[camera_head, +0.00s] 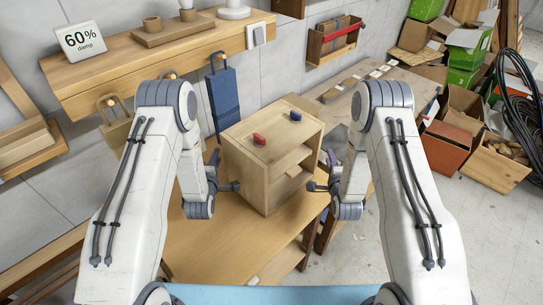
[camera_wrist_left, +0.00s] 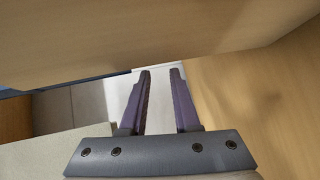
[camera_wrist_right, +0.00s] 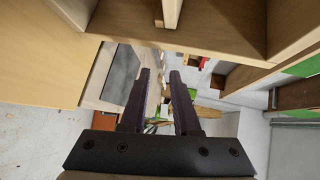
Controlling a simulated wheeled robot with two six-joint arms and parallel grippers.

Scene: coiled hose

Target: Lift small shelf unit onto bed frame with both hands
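The small shelf unit (camera_head: 265,155) is a light wood box with open shelves facing right. It stands upright on a wooden table (camera_head: 205,245), with a red item (camera_head: 259,138) and a blue item (camera_head: 295,116) on top. My left gripper (camera_head: 226,172) is at its left side, fingers apart and empty; the unit's wood fills the top of the left wrist view (camera_wrist_left: 130,40). My right gripper (camera_head: 320,172) is at its right, open side, fingers apart and empty. Whether either finger touches the unit is unclear. I cannot identify a bed frame with certainty.
A wall shelf (camera_head: 150,65) holds a sign and pots at the back left. A blue bag (camera_head: 222,97) hangs behind the unit. A long wooden surface (camera_head: 350,88) lies behind right. Cardboard boxes (camera_head: 447,145) and a coiled black hose (camera_head: 520,95) crowd the right; floor at lower right is clear.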

